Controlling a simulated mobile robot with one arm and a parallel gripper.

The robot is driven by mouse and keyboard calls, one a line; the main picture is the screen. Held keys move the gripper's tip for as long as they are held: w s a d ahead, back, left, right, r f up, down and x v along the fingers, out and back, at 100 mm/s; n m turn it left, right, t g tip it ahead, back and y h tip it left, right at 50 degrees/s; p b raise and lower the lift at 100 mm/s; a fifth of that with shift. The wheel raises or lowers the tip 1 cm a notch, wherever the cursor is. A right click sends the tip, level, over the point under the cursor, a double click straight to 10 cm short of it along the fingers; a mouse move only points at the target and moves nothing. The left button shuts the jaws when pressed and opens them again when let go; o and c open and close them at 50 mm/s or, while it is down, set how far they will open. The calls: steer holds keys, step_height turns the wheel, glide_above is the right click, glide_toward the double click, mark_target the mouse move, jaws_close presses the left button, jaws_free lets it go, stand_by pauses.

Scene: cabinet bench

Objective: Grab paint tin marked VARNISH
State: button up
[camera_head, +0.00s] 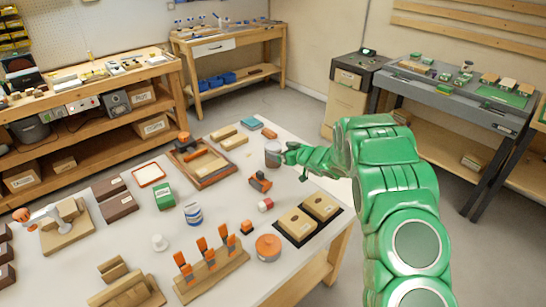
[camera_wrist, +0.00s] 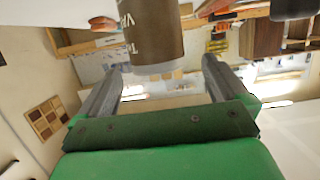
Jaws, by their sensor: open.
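A paint tin (camera_head: 272,153) with a grey-brown side stands near the far right edge of the white table. In the wrist view the tin (camera_wrist: 152,32) shows a dark brown label with partly cut-off pale lettering that includes "VA", and a pale rim. My gripper (camera_head: 290,155) is right beside the tin, on its right. In the wrist view my gripper (camera_wrist: 163,68) is open, its two fingers apart, with the tin ahead of and partly between their tips. I cannot tell whether either finger touches it. Part of the tin is outside the wrist view.
A wooden tray (camera_head: 203,178) with blocks lies left of the tin. An orange-and-black tool (camera_head: 260,182) lies in front of it. A blue-and-white can (camera_head: 193,213), an orange round container (camera_head: 268,247) and a black tray with two tan blocks (camera_head: 284,237) are nearer.

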mark_target(270, 143)
steer(key=shift+x, duration=1.05)
steer(key=shift+r+x, duration=0.2)
steer(key=shift+x, duration=1.15)
steer(key=shift+r+x, duration=0.15)
steer(key=shift+x, duration=1.15)
steer(key=shift+w, duration=0.2)
steer(key=c, duration=1.2)
steer(key=shift+c, duration=0.2)
